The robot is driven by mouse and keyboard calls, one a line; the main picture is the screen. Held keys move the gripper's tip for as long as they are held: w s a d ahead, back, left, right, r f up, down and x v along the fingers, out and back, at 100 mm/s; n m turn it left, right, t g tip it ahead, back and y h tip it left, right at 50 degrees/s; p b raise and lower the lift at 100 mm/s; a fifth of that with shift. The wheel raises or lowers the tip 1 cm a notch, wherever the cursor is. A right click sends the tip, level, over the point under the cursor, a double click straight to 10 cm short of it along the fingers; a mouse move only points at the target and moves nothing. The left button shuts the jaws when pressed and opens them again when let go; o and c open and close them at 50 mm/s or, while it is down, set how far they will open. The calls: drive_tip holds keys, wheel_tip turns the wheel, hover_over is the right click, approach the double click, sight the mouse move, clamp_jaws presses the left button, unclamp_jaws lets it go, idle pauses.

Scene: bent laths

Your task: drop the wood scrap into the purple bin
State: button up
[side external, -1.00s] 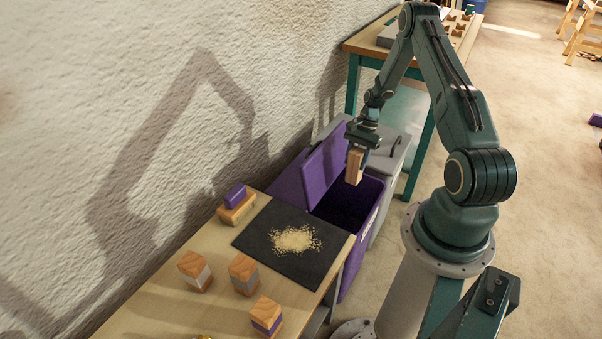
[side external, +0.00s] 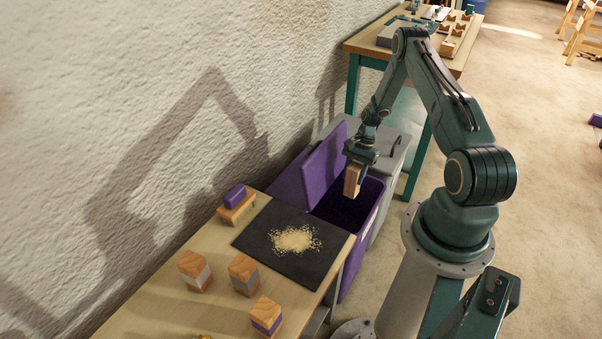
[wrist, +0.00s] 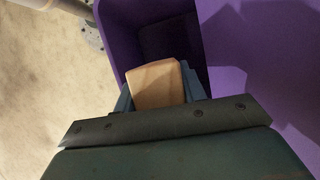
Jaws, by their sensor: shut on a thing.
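The wood scrap (side external: 353,180) is a small pale block, held hanging down from my gripper (side external: 357,168). My gripper is shut on it, over the opening of the purple bin (side external: 374,205). In the wrist view the wood scrap (wrist: 156,84) shows between the fingers of my gripper (wrist: 158,92), with the bin's dark inside behind it and a purple wall (wrist: 116,42) to the left. The purple lid (side external: 325,168) stands open on the wall side. The bin's floor is in shadow and its contents cannot be made out.
A workbench (side external: 160,290) in front carries a dark mat (side external: 262,222) with sawdust, several wooden blocks and a purple-topped block (side external: 236,203). A grey bin (side external: 395,160) stands just behind the purple one. A green-legged table (side external: 357,48) is farther back. The textured wall bounds the left.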

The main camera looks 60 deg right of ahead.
drive_tip(key=shift+f, duration=2.05)
drive_tip(key=o, duration=1.1)
drive_tip(key=shift+r, duration=0.1)
drive_tip(key=v, duration=1.3)
drive_tip(key=shift+r, duration=0.3)
